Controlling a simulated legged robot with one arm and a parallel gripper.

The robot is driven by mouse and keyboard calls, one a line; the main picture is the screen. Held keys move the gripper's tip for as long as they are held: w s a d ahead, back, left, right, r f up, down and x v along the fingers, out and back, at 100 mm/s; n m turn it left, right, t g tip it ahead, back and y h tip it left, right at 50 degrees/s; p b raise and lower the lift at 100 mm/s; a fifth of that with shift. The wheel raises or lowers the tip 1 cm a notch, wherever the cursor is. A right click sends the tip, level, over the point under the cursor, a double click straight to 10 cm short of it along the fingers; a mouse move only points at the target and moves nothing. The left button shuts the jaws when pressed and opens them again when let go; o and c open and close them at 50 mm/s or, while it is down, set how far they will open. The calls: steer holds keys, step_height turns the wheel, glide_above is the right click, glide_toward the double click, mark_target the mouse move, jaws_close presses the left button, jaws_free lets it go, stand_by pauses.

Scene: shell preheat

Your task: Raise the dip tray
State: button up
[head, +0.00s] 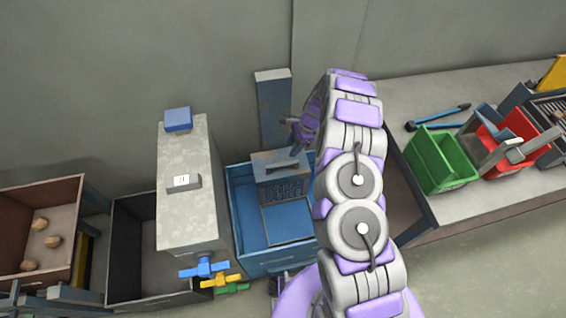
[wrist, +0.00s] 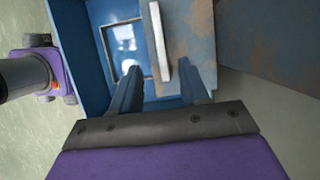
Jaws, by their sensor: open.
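The dip tray (head: 281,185) is a grey, worn metal piece with a perforated front, at the back of a blue tank (head: 243,215) in the head view. Its top plate fills the upper middle of the wrist view (wrist: 192,20), with a pale handle bar (wrist: 160,42) standing on it. My gripper (head: 296,148) is over the tray's top in the head view. In the wrist view my gripper (wrist: 160,80) is open, with the bar's near end lying between the two fingertips. I cannot tell whether either finger touches the bar. My arm hides the tank's right side.
A tall concrete-grey block (head: 185,215) with blue, yellow and green valve handles stands left of the tank. A dark bin (head: 125,235) and a brown bin (head: 62,200) with round shells are farther left. A grey post (head: 272,105) rises behind. A green bin (head: 440,160) sits on the right bench.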

mark_target(283, 164)
steer(key=x, duration=0.3)
steer(key=b+x, duration=0.1)
steer(key=x, duration=0.2)
steer(key=d+b+x, duration=0.1)
steer(key=x, duration=0.2)
steer(key=shift+w+f, duration=0.1)
steer(key=shift+f, duration=0.1)
steer(key=shift+a+f, duration=0.3)
steer(key=shift+f, duration=0.35)
jaws_close()
